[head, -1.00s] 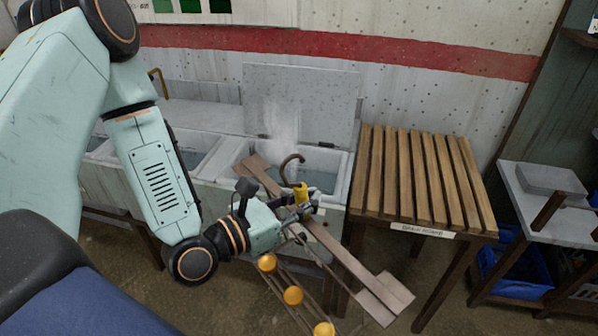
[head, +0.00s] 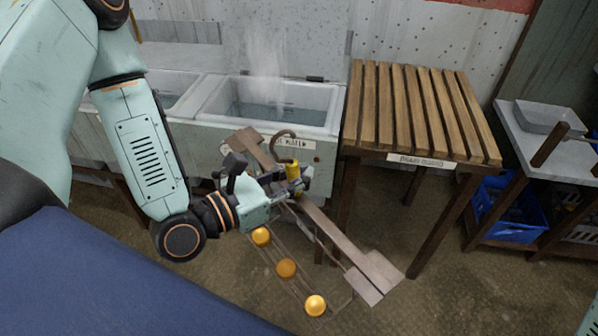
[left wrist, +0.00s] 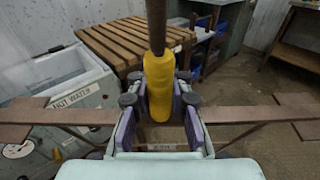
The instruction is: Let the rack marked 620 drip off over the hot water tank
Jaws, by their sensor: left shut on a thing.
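My left gripper (head: 296,184) is shut on the yellow grip of the rack (head: 335,238). The yellow grip (left wrist: 158,88) stands between the fingers in the left wrist view, with a dark hook above it. The rack is a long brown bar with wire frames and several orange round pieces (head: 286,268) hanging below. It is held in front of the hot water tank (head: 318,131), tilted down to the right, not over the opening. The tank is open, steaming, and labelled HOT WATER in the left wrist view (left wrist: 62,88). My right gripper is not in view.
A slatted wooden drain stand (head: 415,115) with a label is right of the tank. Another open tank (head: 165,92) is to the left. A grey table with a blue crate (head: 508,210) stands at the far right. The floor between is clear.

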